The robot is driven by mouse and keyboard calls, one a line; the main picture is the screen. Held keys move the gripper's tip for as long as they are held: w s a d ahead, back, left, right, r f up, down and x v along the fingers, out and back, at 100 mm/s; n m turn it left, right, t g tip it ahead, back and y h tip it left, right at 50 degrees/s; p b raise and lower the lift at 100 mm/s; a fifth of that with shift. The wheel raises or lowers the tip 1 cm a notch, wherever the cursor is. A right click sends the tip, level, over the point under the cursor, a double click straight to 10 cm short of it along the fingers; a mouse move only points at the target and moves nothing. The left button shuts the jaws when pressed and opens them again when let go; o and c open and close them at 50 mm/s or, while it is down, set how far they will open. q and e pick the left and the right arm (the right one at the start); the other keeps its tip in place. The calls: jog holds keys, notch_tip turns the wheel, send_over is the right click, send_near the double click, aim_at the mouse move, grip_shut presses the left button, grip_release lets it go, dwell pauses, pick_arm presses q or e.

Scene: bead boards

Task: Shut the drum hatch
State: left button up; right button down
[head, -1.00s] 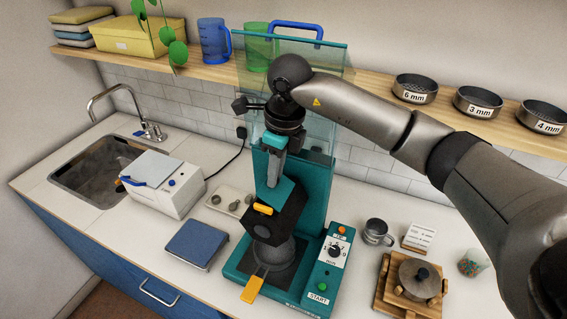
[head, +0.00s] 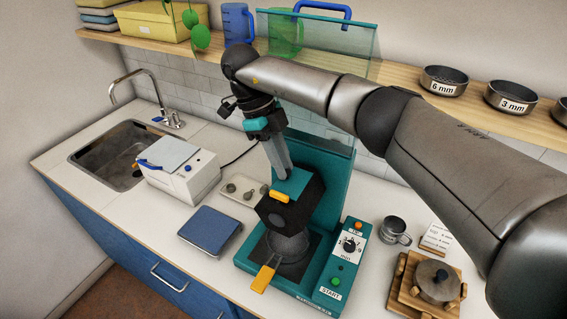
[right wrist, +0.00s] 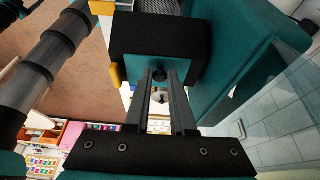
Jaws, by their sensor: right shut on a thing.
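The black faceted drum (head: 283,214) sits on the teal machine, above a grey metal cup-like part (head: 287,246). A teal plate (head: 292,183), which looks like its hatch, lies along the drum's top, with a yellow catch (head: 279,196) at the near edge. My right gripper (head: 286,170) reaches down to this plate from above. In the right wrist view its fingers (right wrist: 160,76) are shut on a dark knob at the teal face (right wrist: 187,62) of the black body. Any gap under the plate is hidden.
The control panel (head: 344,262) stands right of the drum. A clear guard (head: 335,38) rises behind the arm. A blue scale (head: 210,230) and a white box (head: 180,172) are to the left. A metal mug (head: 394,231) and wooden stand (head: 408,302) are to the right.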

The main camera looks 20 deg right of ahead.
pick_arm(q)
jog(key=shift+f, duration=0.1)
pick_arm(e)
jog(key=shift+f, duration=0.1)
dwell(0.3)
jog(key=c, duration=0.8)
grip_release()
jog(key=shift+o, duration=0.2)
